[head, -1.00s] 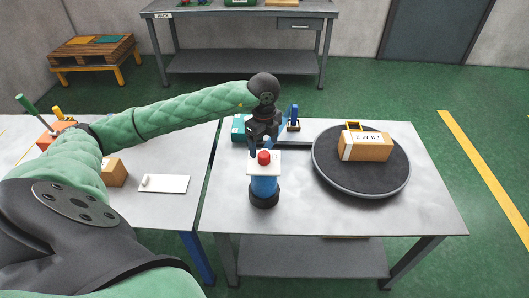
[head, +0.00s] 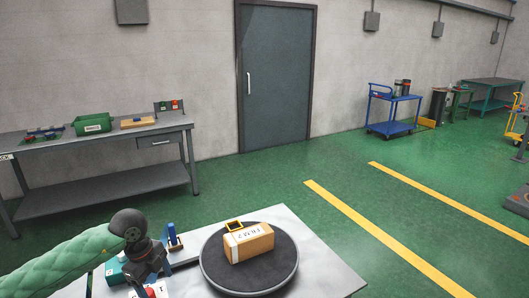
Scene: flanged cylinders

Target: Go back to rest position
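My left arm comes in from the lower left, and my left gripper (head: 148,276) points down at the bottom edge of the head view. Just below it show a bit of a red cap and a white plate (head: 161,290) of the flanged cylinder; its blue body is cut off by the picture edge. I cannot tell whether the fingers touch it or are open or shut. My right gripper is not in view.
A cardboard box (head: 249,243) lies on a dark round turntable (head: 284,267) on the grey table (head: 325,272). A blue upright part (head: 172,236) stands beside the gripper. A workbench (head: 95,187), a door (head: 277,80) and a blue cart (head: 391,113) stand beyond.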

